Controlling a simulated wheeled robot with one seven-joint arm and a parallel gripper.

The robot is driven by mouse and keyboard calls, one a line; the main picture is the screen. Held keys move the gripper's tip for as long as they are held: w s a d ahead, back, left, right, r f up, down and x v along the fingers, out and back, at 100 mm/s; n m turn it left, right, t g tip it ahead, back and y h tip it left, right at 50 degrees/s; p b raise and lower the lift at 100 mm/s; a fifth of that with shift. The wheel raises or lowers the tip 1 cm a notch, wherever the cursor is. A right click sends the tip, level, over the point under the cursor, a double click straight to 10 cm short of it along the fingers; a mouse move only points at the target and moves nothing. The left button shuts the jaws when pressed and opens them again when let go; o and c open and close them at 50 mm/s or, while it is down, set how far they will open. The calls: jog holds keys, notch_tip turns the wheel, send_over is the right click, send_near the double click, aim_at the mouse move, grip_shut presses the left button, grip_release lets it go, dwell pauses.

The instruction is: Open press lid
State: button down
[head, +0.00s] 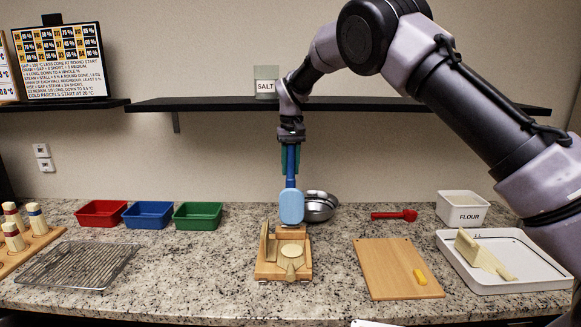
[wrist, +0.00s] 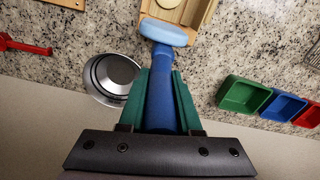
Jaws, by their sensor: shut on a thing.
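The wooden press (head: 284,271) stands on the counter in the middle of the head view. A tilted wooden plate, seemingly its lid (head: 265,243), stands up at its left side, and a pale round disc (head: 291,249) sits on the press with a light handle-like piece in front. The tool's light blue head (wrist: 164,32) hangs above and behind the press.
Red, blue and green bins (head: 198,216) are at the left. A wooden board (head: 398,268), a red scoop (head: 395,215) and a white tray (head: 505,278) are at the right. A dark shelf (head: 225,104) runs behind my arm.

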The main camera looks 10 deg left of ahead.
jog(key=shift+s+d+f, duration=0.1)
jog(key=shift+f, duration=0.1)
jog(key=c, duration=0.6)
grip_release()
jog(key=shift+r, duration=0.1)
